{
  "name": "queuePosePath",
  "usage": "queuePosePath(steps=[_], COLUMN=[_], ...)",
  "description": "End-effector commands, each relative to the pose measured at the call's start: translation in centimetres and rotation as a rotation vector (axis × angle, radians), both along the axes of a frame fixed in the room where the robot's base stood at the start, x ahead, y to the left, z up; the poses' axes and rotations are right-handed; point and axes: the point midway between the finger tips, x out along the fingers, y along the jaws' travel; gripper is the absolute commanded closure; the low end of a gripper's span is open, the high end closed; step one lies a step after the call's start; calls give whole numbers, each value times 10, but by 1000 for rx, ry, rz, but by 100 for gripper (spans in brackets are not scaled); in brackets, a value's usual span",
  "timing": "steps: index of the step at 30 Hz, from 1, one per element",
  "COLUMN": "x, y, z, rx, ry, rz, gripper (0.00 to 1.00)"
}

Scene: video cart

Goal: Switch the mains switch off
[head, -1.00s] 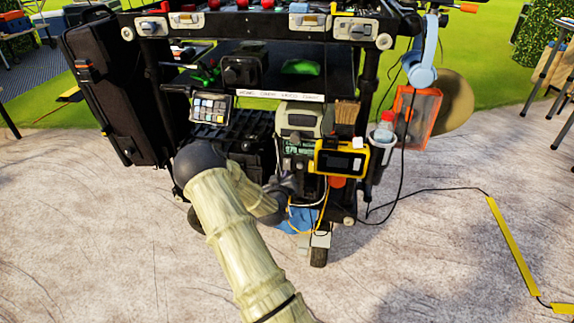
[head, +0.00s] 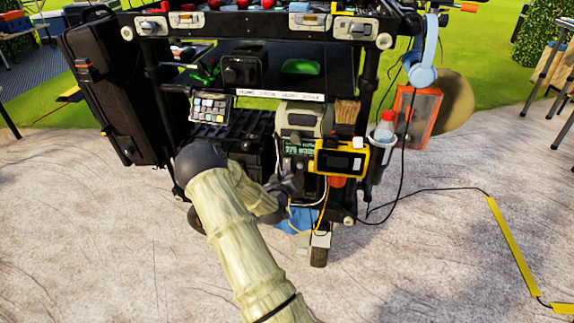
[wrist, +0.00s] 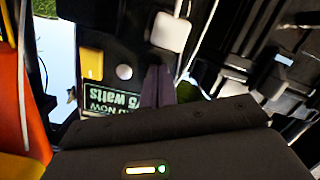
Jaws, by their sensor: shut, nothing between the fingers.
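A grey-green power unit (head: 303,120) hangs on the front of the cart, with a small dark display on its lower part. In the wrist view the display (wrist: 100,103) appears upside down and reads a load in watts. Near it are a pale rocker-like part (wrist: 172,30), a yellow block (wrist: 90,62) and a round grey button (wrist: 124,72). I cannot tell for certain which part is the mains switch. My gripper (wrist: 158,85) is shut and empty, its dark fingertips over the unit's face beside the display. In the head view my gripper (head: 287,183) is partly hidden by my wrist.
A yellow device (head: 341,160) hangs just right of the unit, with cables looping below. A holder with a bottle (head: 384,131) and an orange box (head: 417,115) are further right. A small keypad panel (head: 210,108) and black case (head: 115,85) are left. Open ground lies in front.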

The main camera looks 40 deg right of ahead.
Motion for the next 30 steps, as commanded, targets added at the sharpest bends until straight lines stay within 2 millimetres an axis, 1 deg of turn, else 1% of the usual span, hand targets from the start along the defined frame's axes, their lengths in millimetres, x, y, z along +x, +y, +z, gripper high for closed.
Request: queuePosePath(steps=[9, 30], x=[5, 8], y=[-6, -9], z=[-2, 0], rx=[0, -3], ry=[0, -4], rz=[0, 1], gripper=[100, 100])
